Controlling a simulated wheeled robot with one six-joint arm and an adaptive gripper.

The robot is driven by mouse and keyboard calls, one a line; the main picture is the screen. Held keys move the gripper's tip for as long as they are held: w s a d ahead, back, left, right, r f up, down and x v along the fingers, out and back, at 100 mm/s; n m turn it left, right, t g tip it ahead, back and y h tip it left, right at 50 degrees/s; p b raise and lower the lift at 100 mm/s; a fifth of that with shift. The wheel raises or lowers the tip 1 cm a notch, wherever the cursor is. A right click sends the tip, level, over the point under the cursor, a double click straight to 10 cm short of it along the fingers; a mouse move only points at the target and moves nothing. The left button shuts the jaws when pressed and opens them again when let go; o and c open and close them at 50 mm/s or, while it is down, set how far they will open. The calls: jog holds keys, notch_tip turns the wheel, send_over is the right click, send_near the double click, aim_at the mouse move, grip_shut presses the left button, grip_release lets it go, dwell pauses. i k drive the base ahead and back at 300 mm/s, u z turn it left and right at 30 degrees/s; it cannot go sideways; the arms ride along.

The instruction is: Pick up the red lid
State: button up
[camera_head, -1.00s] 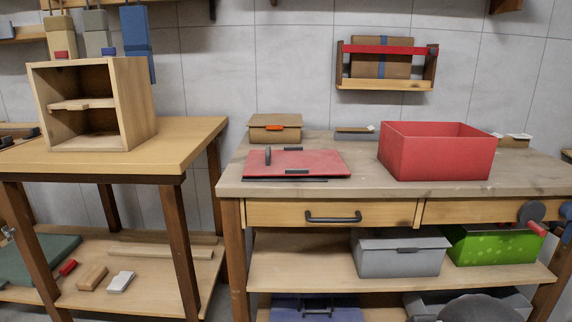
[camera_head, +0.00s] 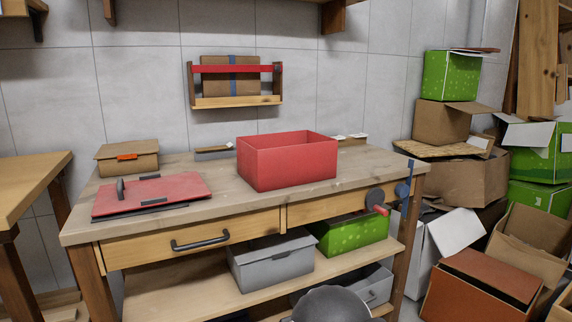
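The red lid (camera_head: 172,192) lies flat on the left part of the wooden workbench (camera_head: 220,187). It is a flat red panel with a dark upright handle near its left end and dark clips along its edges. A dark flat piece shows under its front edge. An open red box (camera_head: 290,166) stands on the bench to the right of the lid, apart from it. My gripper is not seen in the head view; a dark rounded shape at the bottom edge cannot be made out clearly.
A cardboard box (camera_head: 128,158) with an orange clasp stands behind the lid. A drawer handle (camera_head: 200,243) sticks out at the bench front. A vise (camera_head: 376,200) is at the right front corner. Piled cardboard boxes (camera_head: 465,180) fill the right side. Another wooden table (camera_head: 27,190) is at left.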

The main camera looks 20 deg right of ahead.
aim_at(155, 189)
jog(key=u, duration=0.2)
jog(key=i, duration=0.35)
jog(key=u, duration=0.55)
